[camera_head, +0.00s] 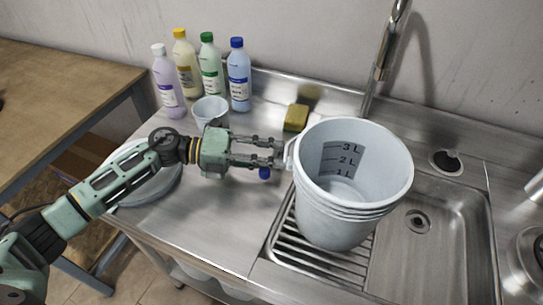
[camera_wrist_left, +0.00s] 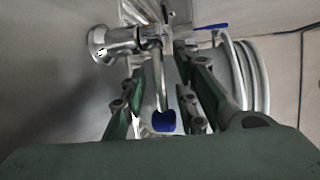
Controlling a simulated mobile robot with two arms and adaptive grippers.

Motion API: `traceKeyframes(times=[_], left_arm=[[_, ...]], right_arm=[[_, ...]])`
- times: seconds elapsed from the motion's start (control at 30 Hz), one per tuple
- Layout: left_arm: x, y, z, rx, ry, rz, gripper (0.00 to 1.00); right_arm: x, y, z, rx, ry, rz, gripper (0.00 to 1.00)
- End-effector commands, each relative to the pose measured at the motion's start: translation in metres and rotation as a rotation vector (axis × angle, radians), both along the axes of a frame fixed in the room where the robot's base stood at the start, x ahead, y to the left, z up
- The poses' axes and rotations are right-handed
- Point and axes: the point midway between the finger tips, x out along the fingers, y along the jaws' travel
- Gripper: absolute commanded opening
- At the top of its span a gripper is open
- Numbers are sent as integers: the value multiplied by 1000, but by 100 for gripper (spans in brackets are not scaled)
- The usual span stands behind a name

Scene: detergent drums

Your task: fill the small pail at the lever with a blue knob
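My left gripper (camera_head: 280,153) reaches in from the left above the steel counter, its fingers apart. A blue knob (camera_head: 264,173) shows just below the nearer finger in the head view. In the left wrist view the blue knob (camera_wrist_left: 164,122) sits at the end of a metal lever (camera_wrist_left: 158,80), between the spread fingers; I cannot tell whether they touch it. A large pale pail (camera_head: 352,180) with litre marks stands upright on the ribbed drainer, right of the fingertips. It looks empty. A smaller white pail (camera_head: 210,110) stands behind the gripper, partly hidden. My right gripper is not in view.
Several detergent bottles (camera_head: 208,65) stand at the back left. A yellow sponge (camera_head: 296,118) lies behind the fingertips. A tall tap (camera_head: 382,65) rises behind the large pail, and the sink basin (camera_head: 450,235) is open to its right. Plates (camera_head: 150,190) lie under my arm.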

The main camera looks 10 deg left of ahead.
Motion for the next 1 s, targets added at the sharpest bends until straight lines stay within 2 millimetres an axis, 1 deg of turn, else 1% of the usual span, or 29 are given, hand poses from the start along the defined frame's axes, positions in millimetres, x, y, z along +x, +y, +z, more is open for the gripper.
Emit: traceKeyframes(times=[0.1, 0.3, 0.6, 1.0], left_arm=[[1, -3, 0, 0, -1, 0, 28], [1, -3, -1, 0, -1, 0, 27], [1, -3, -2, 2, -1, 0, 0], [0, -2, -4, 6, 2, 0, 0]], right_arm=[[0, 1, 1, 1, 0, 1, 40], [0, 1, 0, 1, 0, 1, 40], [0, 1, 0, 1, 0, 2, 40], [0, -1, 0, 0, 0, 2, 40]])
